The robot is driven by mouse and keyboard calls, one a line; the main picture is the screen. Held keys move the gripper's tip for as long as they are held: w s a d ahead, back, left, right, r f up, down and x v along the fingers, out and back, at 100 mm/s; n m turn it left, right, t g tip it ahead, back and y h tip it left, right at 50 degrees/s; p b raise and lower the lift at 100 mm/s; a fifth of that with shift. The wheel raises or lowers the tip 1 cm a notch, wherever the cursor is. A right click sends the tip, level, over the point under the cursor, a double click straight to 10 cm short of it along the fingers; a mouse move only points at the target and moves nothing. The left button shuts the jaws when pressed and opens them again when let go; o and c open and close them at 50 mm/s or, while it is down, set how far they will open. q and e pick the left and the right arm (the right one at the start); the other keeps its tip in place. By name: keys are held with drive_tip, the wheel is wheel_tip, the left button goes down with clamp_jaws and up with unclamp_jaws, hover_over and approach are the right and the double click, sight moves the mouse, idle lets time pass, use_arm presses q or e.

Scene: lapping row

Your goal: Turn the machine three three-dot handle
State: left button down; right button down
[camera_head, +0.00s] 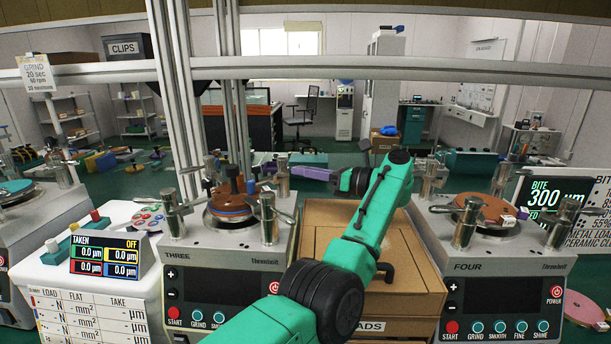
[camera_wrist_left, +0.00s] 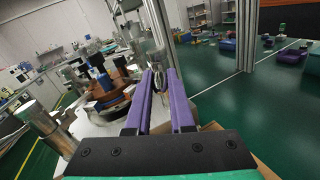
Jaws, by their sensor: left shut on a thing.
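Machine three (camera_head: 215,262) stands left of centre in the head view. Metal clamp posts with handles surround its round plate (camera_head: 232,207). My left gripper (camera_head: 288,165) reaches over from the right with purple fingers, at the machine's back right post. In the left wrist view the fingers (camera_wrist_left: 161,76) are shut on a metal handle (camera_wrist_left: 158,56) that shows between their tips. The dots on the handles are too small to make out, so I cannot tell by marks which handle this is. My right gripper is in neither view.
A readout panel (camera_head: 104,256) sits on the white unit at left. Upright metal frame posts (camera_head: 178,95) rise behind machine three.

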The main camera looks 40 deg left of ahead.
use_arm(q)
drive_tip(key=c, duration=0.8)
unclamp_jaws()
wheel_tip(320, 180, up, 6)
drive_tip(key=shift+r+p, duration=0.1)
drive_tip(key=shift+p, duration=0.3)
wheel_tip(320, 180, up, 14)
drive_tip(key=p, duration=1.3)
